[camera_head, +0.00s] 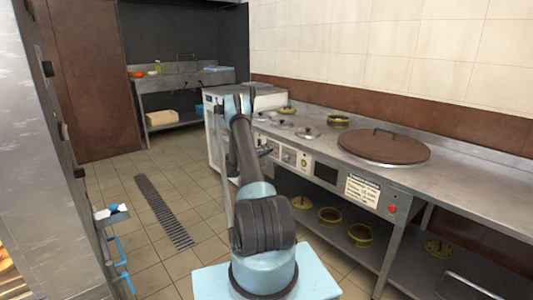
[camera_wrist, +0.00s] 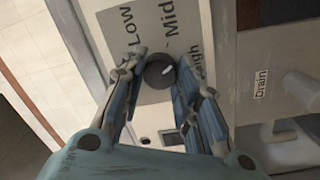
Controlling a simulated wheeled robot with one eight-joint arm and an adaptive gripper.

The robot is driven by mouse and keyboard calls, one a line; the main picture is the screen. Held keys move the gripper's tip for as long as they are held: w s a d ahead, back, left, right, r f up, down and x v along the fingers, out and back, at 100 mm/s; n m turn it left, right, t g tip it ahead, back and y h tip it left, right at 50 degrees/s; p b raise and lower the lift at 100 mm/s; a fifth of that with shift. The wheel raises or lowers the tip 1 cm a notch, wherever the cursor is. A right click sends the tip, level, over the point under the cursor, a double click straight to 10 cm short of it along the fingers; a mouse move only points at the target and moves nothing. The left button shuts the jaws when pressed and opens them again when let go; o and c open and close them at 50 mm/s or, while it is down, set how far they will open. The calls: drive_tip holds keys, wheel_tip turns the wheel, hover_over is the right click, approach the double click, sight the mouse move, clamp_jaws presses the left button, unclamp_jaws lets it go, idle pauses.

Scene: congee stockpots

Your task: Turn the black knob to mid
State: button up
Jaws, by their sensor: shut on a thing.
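The black knob (camera_wrist: 157,74) shows in the wrist view on a pale plate printed "Low", "Mid" and "High". The visible part of the "High" label (camera_wrist: 197,66) is cut by a finger. A short white mark on the knob lies on its right side, toward "High", not straight at the "Mid" label (camera_wrist: 172,20). My gripper (camera_wrist: 160,69) is shut on the knob, with one fingertip on each side. In the head view my arm reaches to the counter's front panel (camera_head: 290,157); the fingertips and the knob cannot be made out there.
A "Drain" label (camera_wrist: 262,84) and a pale pipe-like part (camera_wrist: 300,90) are right of the plate. The steel counter (camera_head: 470,185) carries a brown lid (camera_head: 385,146). A red button (camera_head: 392,208) is on its front. Tiled floor left of my arm is clear around a drain grate (camera_head: 163,212).

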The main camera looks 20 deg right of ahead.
drive_tip(key=n, duration=0.6)
drive_tip(key=shift+w+a+t, duration=0.25)
drive_tip(key=shift+t, duration=0.15)
drive_tip(key=shift+f+n, duration=0.1)
drive_tip(key=shift+n, duration=0.2)
drive_tip(key=o, duration=0.9)
drive_tip(key=shift+f, duration=0.1)
drive_tip(key=shift+o, duration=0.8)
drive_tip(key=shift+s+d, duration=0.1)
drive_tip(key=v, duration=1.2)
